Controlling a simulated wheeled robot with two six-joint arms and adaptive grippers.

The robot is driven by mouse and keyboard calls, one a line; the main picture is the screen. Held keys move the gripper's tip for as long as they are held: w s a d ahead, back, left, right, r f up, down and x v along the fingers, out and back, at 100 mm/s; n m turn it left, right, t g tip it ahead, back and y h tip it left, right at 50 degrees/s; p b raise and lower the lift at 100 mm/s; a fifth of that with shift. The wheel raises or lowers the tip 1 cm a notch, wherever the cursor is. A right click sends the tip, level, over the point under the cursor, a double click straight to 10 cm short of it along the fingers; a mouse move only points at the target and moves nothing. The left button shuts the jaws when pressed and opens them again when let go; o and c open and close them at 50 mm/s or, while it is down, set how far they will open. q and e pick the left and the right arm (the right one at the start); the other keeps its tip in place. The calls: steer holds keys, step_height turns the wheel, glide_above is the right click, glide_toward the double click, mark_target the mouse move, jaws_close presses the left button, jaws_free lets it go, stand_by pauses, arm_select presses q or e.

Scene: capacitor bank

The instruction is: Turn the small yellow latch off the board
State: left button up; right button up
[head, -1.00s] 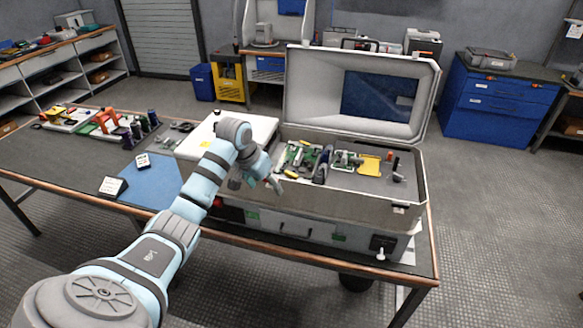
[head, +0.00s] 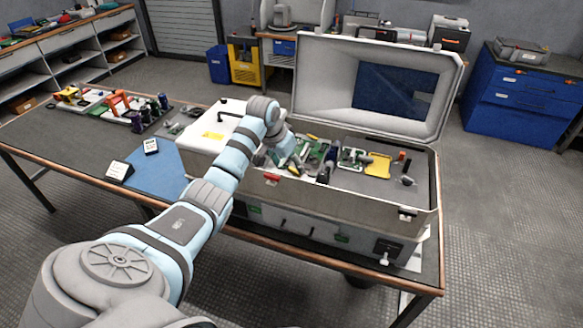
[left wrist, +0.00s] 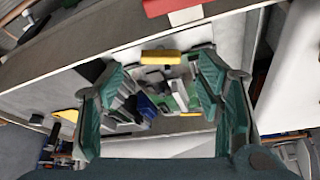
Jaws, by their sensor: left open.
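A green circuit board (head: 315,152) with dark and grey parts lies inside the open grey case, near its left end. My left gripper (head: 287,158) is over the case's left end, beside the board. In the left wrist view its two fingers stand apart, and the gripper (left wrist: 162,92) is open and empty. Part of the green board (left wrist: 178,92) shows between the fingers. A small yellow bar (left wrist: 161,57) shows near the board there; I cannot tell for sure that it is the latch. My right gripper is not in view.
The case's raised lid (head: 345,85) stands behind, and its front wall (head: 345,192) rises before the board. A yellow plate (head: 378,163) and a second small board (head: 353,157) lie farther right inside. A white box (head: 205,140) stands left of the case.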

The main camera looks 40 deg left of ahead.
mark_target(294, 170)
arm_select(q)
steer(key=x, duration=0.3)
steer(key=shift+w+f, duration=0.1)
steer(key=shift+w, duration=0.05)
steer(key=shift+w+f, duration=0.2)
steer(key=shift+f, duration=0.2)
steer(key=shift+a, duration=0.1)
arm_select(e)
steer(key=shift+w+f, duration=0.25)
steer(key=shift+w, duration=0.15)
arm_select(q)
steer(key=shift+s+r, duration=0.15)
